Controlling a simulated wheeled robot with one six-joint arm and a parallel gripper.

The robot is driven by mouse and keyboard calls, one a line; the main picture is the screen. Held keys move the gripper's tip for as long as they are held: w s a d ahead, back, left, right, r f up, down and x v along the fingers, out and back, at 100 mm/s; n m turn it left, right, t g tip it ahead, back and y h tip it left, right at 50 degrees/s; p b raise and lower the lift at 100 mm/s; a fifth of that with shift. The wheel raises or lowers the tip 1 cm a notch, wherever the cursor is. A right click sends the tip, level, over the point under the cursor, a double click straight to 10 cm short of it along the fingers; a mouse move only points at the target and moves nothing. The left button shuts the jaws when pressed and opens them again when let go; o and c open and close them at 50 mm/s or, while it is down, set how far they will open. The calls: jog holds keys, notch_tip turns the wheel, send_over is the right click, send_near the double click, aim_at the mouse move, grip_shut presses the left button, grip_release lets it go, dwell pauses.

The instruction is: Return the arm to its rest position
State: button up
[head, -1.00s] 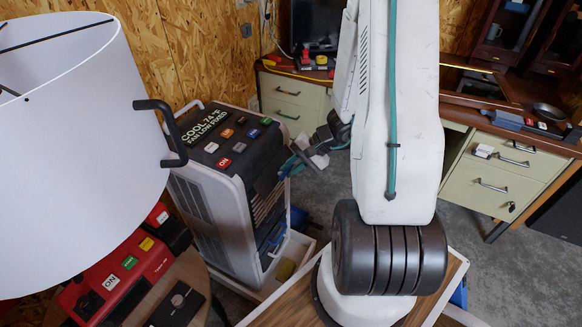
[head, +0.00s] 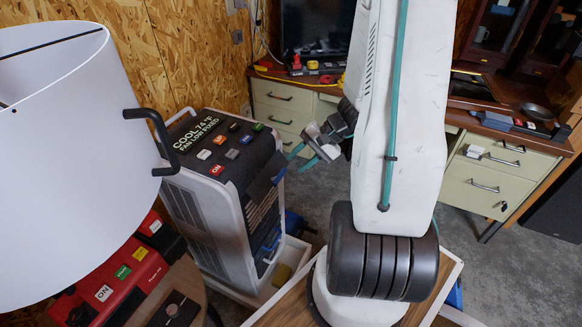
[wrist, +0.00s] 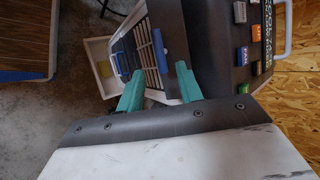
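My gripper (head: 296,160) is in the middle of the head view, to the right of the grey and black cooler unit (head: 188,200) and apart from it. Its two teal fingers are spread, and nothing shows between them. In the wrist view my gripper (wrist: 160,72) also has its fingers apart, with the cooler unit (wrist: 205,35) beyond them. The upper part of my arm is folded upright above its dark ribbed joint. Part of the gripper's wrist is hidden behind the arm.
A white lampshade (head: 75,150) and a red panel box (head: 115,275) stand at the left. Drawer desks (head: 285,105) (head: 490,180) line the back and right. Grey floor (head: 325,190) is open between the cooler and the right desk.

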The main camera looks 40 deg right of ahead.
jog(key=shift+s+d+r, duration=0.2)
jog(key=shift+d+r, duration=0.05)
jog(key=shift+r, duration=0.05)
dwell(0.5)
jog(key=s+a+r+n+g+h, duration=0.1)
jog(key=s+a+r+n, duration=0.3)
jog(key=r, duration=0.4)
jog(key=s+a+r+n+g+h, duration=0.1)
jog(key=s+a+r+n+h, duration=0.2)
jog(key=a+r, duration=0.6)
jog(key=s+a+r+n+g+h, duration=0.1)
jog(key=s+a+r+n+h, duration=0.2)
jog(key=s+a+r+n, duration=0.2)
jog(key=shift+s+a+r+g, duration=0.4)
jog(key=shift+s+a+r, duration=0.85)
jog(key=shift+r, duration=0.45)
